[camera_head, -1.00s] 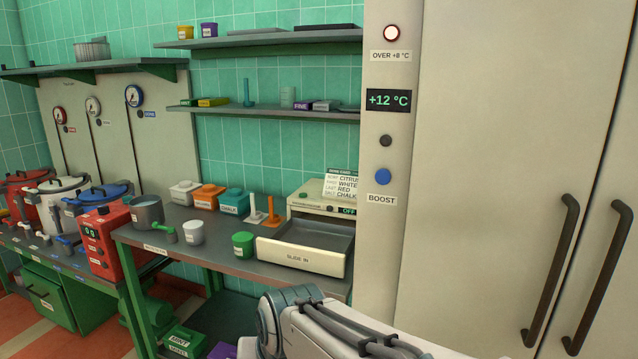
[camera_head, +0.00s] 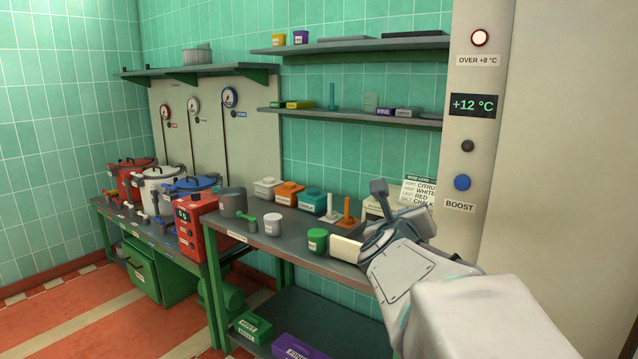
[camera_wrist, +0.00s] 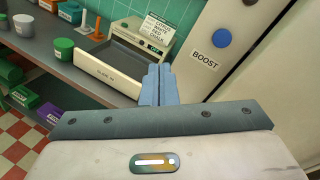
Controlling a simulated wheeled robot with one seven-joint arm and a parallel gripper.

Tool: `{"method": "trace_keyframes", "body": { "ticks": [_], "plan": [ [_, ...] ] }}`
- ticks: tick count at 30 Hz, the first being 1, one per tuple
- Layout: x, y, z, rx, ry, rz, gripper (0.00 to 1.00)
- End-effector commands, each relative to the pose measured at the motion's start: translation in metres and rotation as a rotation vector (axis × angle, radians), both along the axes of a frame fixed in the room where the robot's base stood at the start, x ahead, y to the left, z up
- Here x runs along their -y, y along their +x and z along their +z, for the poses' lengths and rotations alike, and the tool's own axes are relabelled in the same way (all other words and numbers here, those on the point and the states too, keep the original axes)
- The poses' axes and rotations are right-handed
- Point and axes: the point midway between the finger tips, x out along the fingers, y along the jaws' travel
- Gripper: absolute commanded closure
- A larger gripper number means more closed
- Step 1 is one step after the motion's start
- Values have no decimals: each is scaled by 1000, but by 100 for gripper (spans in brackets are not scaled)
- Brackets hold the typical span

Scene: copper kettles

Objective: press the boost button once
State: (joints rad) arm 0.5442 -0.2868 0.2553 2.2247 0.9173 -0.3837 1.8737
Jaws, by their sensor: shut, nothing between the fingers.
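The boost button is a round blue knob (camera_head: 462,182) on the pale cabinet front, above the BOOST label (camera_head: 460,207). It also shows in the wrist view (camera_wrist: 221,38), up and to the right of my fingers. My gripper (camera_wrist: 159,72) is shut and empty, its two blue-grey fingers together. In the head view my gripper (camera_head: 379,187) is raised in front of the bench, to the left of the button and apart from it. The display (camera_head: 473,105) above reads +12 °C.
A small dark knob (camera_head: 467,146) sits just above the button, and a lit lamp (camera_head: 479,38) is higher up. Shelves (camera_head: 350,116) hang behind.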

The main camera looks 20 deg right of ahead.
Motion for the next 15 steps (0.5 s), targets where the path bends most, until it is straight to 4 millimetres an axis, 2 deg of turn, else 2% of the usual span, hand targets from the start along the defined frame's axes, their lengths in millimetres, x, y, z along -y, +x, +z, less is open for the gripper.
{"method": "trace_keyframes", "body": {
  "ticks": [1,6,10,15],
  "plan": [
    [15,-4,4,75,59,-66,100],
    [47,-17,18,294,214,-227,100],
    [58,-24,23,387,272,-288,100],
    [62,-27,25,423,293,-309,100]
  ]
}}
